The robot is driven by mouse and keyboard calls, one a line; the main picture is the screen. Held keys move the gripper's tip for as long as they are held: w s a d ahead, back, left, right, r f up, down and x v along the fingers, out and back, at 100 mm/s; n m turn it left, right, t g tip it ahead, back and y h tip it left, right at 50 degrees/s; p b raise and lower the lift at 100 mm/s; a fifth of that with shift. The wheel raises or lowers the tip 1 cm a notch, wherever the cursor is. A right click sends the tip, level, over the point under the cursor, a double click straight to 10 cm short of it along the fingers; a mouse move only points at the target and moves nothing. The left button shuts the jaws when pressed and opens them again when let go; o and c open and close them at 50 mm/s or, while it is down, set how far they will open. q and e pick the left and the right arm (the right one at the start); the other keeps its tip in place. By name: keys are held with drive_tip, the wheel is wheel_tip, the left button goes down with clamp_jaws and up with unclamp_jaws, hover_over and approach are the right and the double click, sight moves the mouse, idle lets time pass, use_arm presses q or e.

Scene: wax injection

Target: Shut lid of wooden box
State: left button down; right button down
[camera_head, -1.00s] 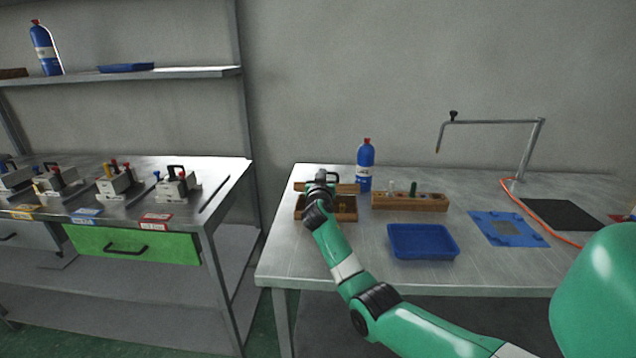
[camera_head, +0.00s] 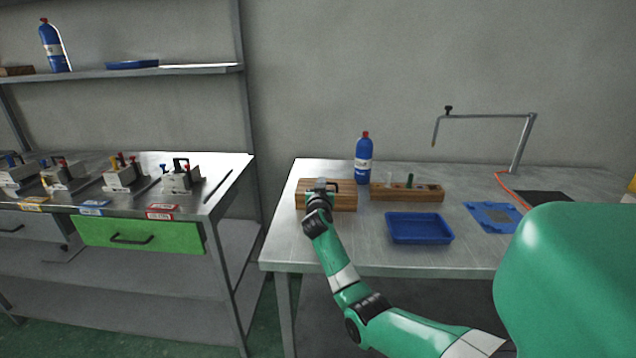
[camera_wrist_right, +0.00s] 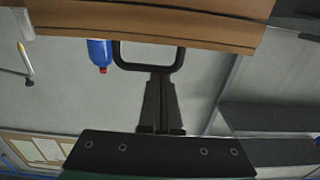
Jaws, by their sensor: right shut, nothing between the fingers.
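The wooden box (camera_head: 345,202) stands at the left end of the right-hand table, and its lid looks down over it. Its black loop handle (camera_head: 335,187) shows on the lid side; in the right wrist view the handle (camera_wrist_right: 180,62) hangs from the brown wood (camera_wrist_right: 215,25). My right gripper (camera_head: 320,188) is at the box, partly hidden by its own wrist. In the wrist view its fingers (camera_wrist_right: 160,85) are together and empty, with tips by the handle's bar. Whether they touch it I cannot tell. My left gripper is not in view.
A blue bottle (camera_head: 364,160) stands behind the box. A wooden holder block (camera_head: 425,193) is to its right, and a blue tray (camera_head: 420,228) in front of that. A second bench with clamp-like metal molds (camera_head: 180,181) stands left, across a gap.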

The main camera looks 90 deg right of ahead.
drive_tip(key=shift+f, duration=0.65)
drive_tip(key=r+p, duration=0.1)
drive_tip(key=r, duration=0.1)
drive_tip(key=r+p, duration=0.1)
drive_tip(key=r, duration=0.2)
drive_tip(key=shift+d+r+p, duration=0.3)
drive_tip(key=shift+p, duration=0.1)
drive_tip(key=a+f+p, duration=0.1)
drive_tip(key=a+f, duration=0.4)
drive_tip(key=a, duration=0.3)
drive_tip(key=shift+a+p, duration=0.3)
drive_tip(key=shift+a, duration=0.05)
